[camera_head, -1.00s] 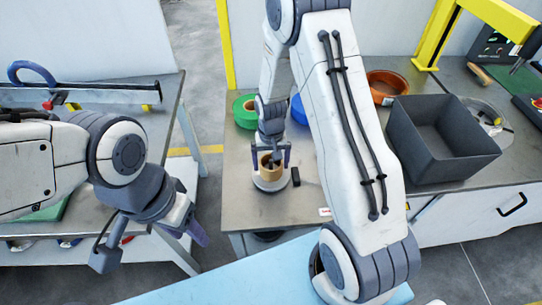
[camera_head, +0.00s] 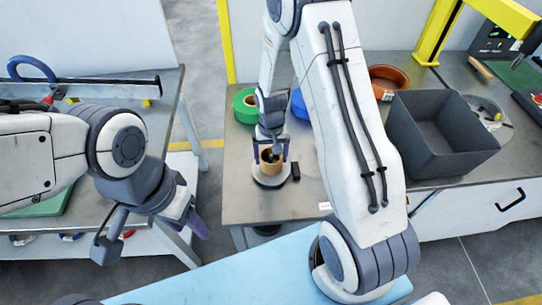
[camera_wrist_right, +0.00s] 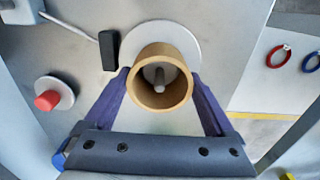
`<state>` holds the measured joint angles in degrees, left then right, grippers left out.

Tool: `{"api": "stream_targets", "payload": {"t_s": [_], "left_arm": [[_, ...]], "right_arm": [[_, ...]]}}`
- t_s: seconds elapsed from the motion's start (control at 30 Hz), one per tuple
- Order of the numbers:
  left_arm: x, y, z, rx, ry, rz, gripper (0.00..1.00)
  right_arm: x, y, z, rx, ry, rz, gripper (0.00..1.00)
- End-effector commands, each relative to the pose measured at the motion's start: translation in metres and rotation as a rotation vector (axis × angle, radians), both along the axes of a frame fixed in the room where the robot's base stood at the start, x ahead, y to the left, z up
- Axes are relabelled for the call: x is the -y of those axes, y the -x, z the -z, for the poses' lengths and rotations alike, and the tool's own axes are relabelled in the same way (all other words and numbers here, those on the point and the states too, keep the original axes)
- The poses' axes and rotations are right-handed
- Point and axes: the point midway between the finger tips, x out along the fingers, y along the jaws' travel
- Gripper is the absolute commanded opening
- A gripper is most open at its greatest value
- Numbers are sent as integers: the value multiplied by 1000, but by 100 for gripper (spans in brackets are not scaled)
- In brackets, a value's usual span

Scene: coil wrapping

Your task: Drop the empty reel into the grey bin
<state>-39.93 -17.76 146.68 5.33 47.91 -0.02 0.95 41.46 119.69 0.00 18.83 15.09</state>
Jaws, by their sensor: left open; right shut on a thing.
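The empty reel, a tan tube (camera_head: 270,162), stands on a round pale base on the right-hand table. In the right wrist view the reel (camera_wrist_right: 161,80) is seen from above, with a grey spindle (camera_wrist_right: 158,78) inside it. My right gripper (camera_head: 271,152) has its two purple fingers on opposite sides of the reel and is shut on it. The grey bin (camera_head: 440,140) stands on the same table to the right, beyond my right arm, and looks empty. My left gripper (camera_head: 155,240) is open and empty, over the gap by the left table.
A green roll (camera_head: 245,108) and a partly hidden blue roll (camera_head: 300,106) lie behind the reel. An orange-brown ring (camera_head: 388,80) sits behind the bin. A small black block (camera_head: 295,171) is beside the base. A red button (camera_wrist_right: 47,100) shows in the wrist view.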

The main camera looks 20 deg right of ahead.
Motion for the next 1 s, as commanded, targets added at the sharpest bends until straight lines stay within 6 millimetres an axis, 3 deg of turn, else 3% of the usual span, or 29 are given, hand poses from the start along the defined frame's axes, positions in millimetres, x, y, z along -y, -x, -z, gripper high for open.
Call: {"api": "stream_targets", "payload": {"t_s": [1.0], "left_arm": [[0,0,-38,0,0,0,50]], "right_arm": [[0,0,-44,0,0,0,23]]}}
